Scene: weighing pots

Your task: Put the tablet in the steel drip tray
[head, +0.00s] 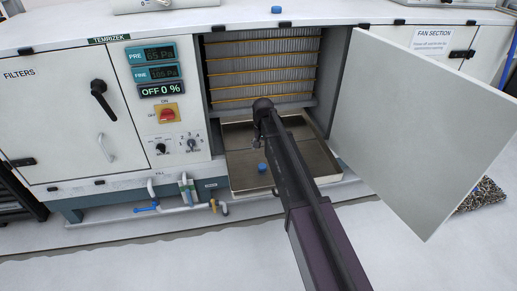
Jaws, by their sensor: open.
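The steel drip tray (240,173) sits low in the open bay of the cabinet, pulled out toward the front. A small blue tablet (262,168) lies inside the tray, near its middle, apart from the tray's walls. My gripper (258,139) is above the tray, behind the tablet in the picture, and is open. Its fingers are small and dark here, and I see nothing held in them. My arm covers part of the tray's right side. Another small blue piece (277,9) lies on the cabinet top.
An open door panel (415,125) juts out to the right of the bay. Filters (262,70) fill the bay above the tray. Pipes with a blue-handled valve (146,208) run along the lower left front. The floor in front is mostly clear.

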